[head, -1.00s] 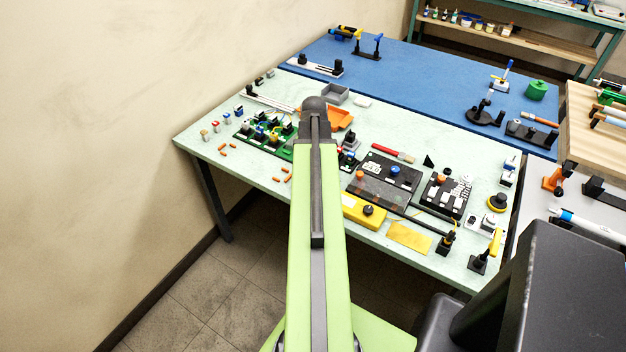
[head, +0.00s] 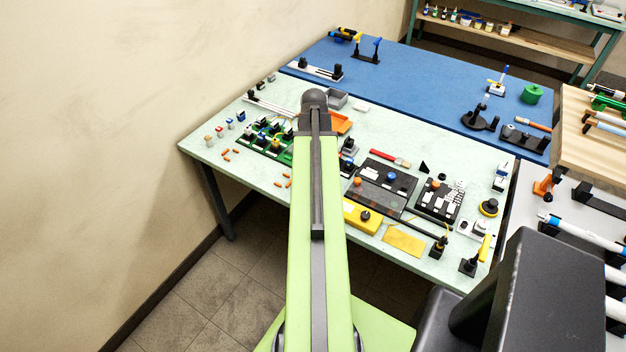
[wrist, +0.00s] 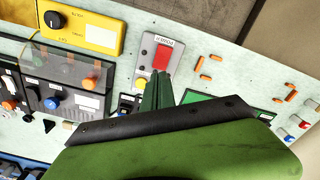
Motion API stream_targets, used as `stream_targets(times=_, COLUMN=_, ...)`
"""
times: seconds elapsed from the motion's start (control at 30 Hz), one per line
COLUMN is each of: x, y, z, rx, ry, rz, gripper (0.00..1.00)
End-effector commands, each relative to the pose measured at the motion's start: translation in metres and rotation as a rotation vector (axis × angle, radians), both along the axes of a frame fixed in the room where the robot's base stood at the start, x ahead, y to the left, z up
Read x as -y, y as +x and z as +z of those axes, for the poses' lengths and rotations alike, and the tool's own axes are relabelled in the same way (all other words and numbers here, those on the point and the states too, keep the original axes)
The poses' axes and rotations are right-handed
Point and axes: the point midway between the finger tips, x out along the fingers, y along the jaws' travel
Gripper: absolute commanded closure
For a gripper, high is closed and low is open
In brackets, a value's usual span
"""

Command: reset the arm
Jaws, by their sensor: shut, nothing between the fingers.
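My arm (head: 316,220) stretches over the pale green bench (head: 222,147) in the head view, where its dark end hides the gripper. In the wrist view my gripper (wrist: 158,82) is shut, its two dark green fingers together with nothing between them.
A yellow box (head: 362,216) and black panels (head: 385,183) sit right of the arm; small orange pieces (head: 225,154) lie left. A blue mat (head: 430,85) covers the far bench. A wall (head: 90,150) stands left. A brush (head: 390,158) lies on the bench.

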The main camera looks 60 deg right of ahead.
Motion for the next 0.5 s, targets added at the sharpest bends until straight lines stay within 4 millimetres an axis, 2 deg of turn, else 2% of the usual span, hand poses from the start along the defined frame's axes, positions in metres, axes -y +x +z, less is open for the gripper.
stream_targets(times=0.03, x=0.0000, y=0.0000, z=0.0045, rx=0.000, ry=0.000, rz=0.000, gripper=1.00)
stream_targets(times=0.5, x=-0.0016, y=0.0026, z=0.0021, rx=0.000, ry=0.000, rz=0.005, gripper=1.00)
